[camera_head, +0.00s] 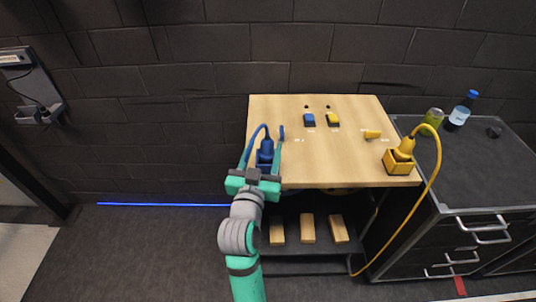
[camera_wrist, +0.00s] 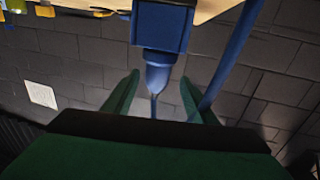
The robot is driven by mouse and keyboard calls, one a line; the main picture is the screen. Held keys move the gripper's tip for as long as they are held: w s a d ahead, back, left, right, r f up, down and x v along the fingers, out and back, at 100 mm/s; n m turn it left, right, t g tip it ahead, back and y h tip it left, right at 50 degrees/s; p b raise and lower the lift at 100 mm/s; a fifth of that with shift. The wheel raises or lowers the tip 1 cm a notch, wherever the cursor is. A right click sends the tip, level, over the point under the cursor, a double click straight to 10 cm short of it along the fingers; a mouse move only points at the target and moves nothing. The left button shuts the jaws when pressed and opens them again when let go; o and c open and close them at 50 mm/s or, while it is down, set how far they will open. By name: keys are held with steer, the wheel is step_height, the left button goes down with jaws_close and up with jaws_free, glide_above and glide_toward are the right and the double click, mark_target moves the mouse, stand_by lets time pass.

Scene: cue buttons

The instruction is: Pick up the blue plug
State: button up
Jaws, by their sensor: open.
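The blue plug (camera_head: 266,145) stands upright in a blue block-shaped holder (camera_head: 263,162) at the front left of the wooden table. My gripper (camera_head: 262,143) is open, with one finger on each side of the plug in the head view. In the wrist view the blue plug (camera_wrist: 158,76) shows between the two open fingertips (camera_wrist: 159,78), with gaps on both sides. Its holder (camera_wrist: 162,25) is beyond it. The blue cable (camera_wrist: 232,62) runs past the right finger. My gripper partly hides the holder in the head view.
A yellow plug (camera_head: 403,147) stands in a yellow holder (camera_head: 397,163) at the table's right. A blue button (camera_head: 309,120) and a yellow button (camera_head: 333,120) are at the back. Bottles (camera_head: 460,112) stand on the dark cabinet (camera_head: 480,175). The table's middle (camera_head: 330,160) is clear.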

mark_target(269, 137)
steer(key=shift+w+d, duration=0.1)
steer(key=shift+w, duration=0.5)
steer(key=shift+w+d, duration=0.3)
steer(key=shift+d, duration=0.05)
steer(key=w, duration=0.4)
steer(key=shift+d+f, duration=0.15)
steer(key=shift+d, duration=0.1)
steer(key=shift+w+d, duration=0.2)
steer(key=shift+w, duration=0.1)
